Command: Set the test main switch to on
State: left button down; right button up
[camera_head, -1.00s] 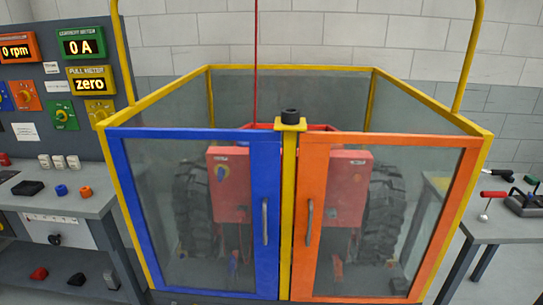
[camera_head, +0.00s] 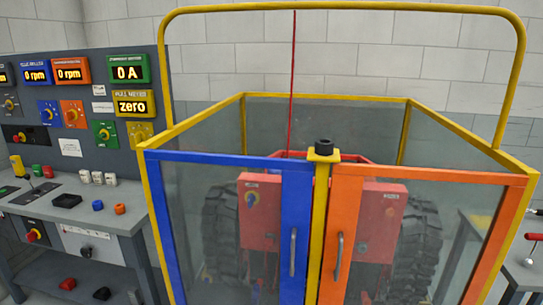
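The test control panel (camera_head: 110,110) stands at the left with several rotary knobs and lit displays. A red knob on a yellow base (camera_head: 20,136) sits on a black plate at the panel's left edge. Another red-and-yellow rotary switch (camera_head: 34,235) sits on the front of the bench below. I cannot tell which of these is the test main switch, and no label is legible. The displays read "0 rpm", "0 A" and "zero". Neither of my grippers is in view.
A glass-walled cage with a yellow frame (camera_head: 342,10) fills the middle and right. Its blue door (camera_head: 296,225) and orange door (camera_head: 342,225) are shut. A red machine (camera_head: 380,225) with black tyres is inside. The bench (camera_head: 90,215) holds small parts. Another table (camera_head: 525,270) stands at right.

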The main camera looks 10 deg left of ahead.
aim_at(32, 236)
jog(key=u, duration=1.75)
jog(key=i+j+z, duration=0.1)
jog(key=z, duration=0.7)
jog(key=i+j+z, duration=0.3)
jog(key=j, duration=0.3)
jog(key=i+j+z, duration=0.3)
jog(key=j, duration=0.35)
jog(key=i+j+z, duration=0.15)
jog(key=j, duration=0.2)
jog(key=i+j+z, duration=0.15)
jog(key=j, duration=0.2)
jog(key=k, duration=0.05)
